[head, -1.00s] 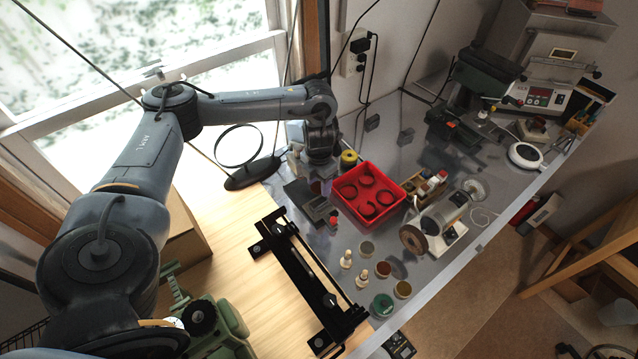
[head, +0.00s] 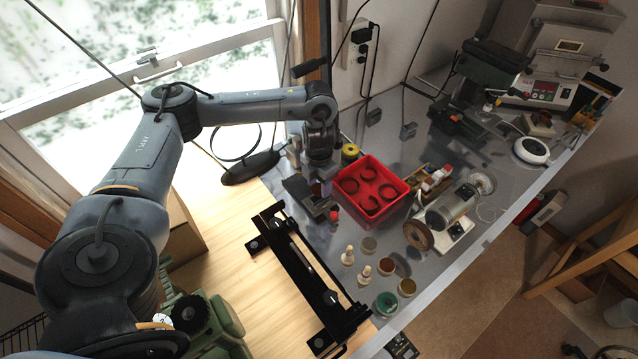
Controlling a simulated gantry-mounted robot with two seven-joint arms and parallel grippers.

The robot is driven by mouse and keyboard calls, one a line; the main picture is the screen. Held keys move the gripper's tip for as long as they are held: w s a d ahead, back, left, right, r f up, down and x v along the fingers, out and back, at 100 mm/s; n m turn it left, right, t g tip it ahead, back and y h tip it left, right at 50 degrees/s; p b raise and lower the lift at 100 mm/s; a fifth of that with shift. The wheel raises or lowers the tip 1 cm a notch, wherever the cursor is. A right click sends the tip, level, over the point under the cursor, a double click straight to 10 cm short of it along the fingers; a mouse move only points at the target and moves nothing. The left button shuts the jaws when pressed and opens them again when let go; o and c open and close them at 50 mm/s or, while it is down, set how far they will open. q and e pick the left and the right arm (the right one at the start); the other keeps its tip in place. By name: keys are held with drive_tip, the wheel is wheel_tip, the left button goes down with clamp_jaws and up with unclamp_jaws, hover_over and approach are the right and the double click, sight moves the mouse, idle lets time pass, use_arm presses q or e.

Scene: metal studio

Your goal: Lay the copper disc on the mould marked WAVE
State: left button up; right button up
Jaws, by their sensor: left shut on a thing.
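My left gripper (head: 322,184) is low over the bench, beside a dark block-like fixture (head: 300,190) and left of the red tray. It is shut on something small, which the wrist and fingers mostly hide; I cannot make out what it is. Several small round items lie near the bench's front edge, among them a brown one (head: 387,267); I cannot tell if that is the copper disc or a pot. I cannot read the marking WAVE anywhere, so I cannot tell which thing is that mould. My right gripper is out of view.
The red tray (head: 402,188) holds several dark rings. A grinder motor (head: 447,211) stands right of it. A black rail frame (head: 300,275) lies in front, with two pale pegs (head: 347,256) beside it. A round hoop stand (head: 250,167) is at left. Grey bench shows free behind the tray.

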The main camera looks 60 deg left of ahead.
sight(319, 189)
use_arm(q)
drive_tip(key=shift+f+b, duration=0.3)
drive_tip(key=shift+f, duration=0.15)
drive_tip(key=shift+f+b, duration=0.35)
drive_tip(key=shift+f, duration=0.4)
drive_tip(key=shift+f, duration=0.2)
drive_tip(key=shift+f, duration=0.3)
drive_tip(key=o, duration=1.1)
drive_tip(key=shift+r, duration=0.1)
